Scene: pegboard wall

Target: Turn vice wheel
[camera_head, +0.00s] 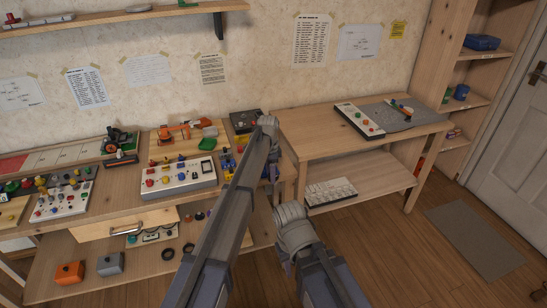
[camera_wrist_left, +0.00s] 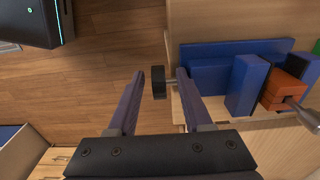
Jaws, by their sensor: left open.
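In the left wrist view the vice (camera_wrist_left: 245,85) is made of blue blocks, with an orange block and a metal rod at its right. Its small black wheel (camera_wrist_left: 158,84) sticks out to the left on a short metal shaft, past the table edge. My left gripper (camera_wrist_left: 160,73) is open. Its two fingers lie on either side of the wheel, the right finger nearer to it; I cannot tell whether either touches. In the head view my left gripper (camera_head: 269,172) is small and partly hidden by my arm, at the bench's right end. My right gripper is not clearly visible.
The bench carries a white control box (camera_head: 178,178), an orange robot arm model (camera_head: 180,130) and a switch panel (camera_head: 62,202). A second table (camera_head: 325,140) with a grey mat stands to the right. Wooden floor (camera_head: 400,250) is open in front of it.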

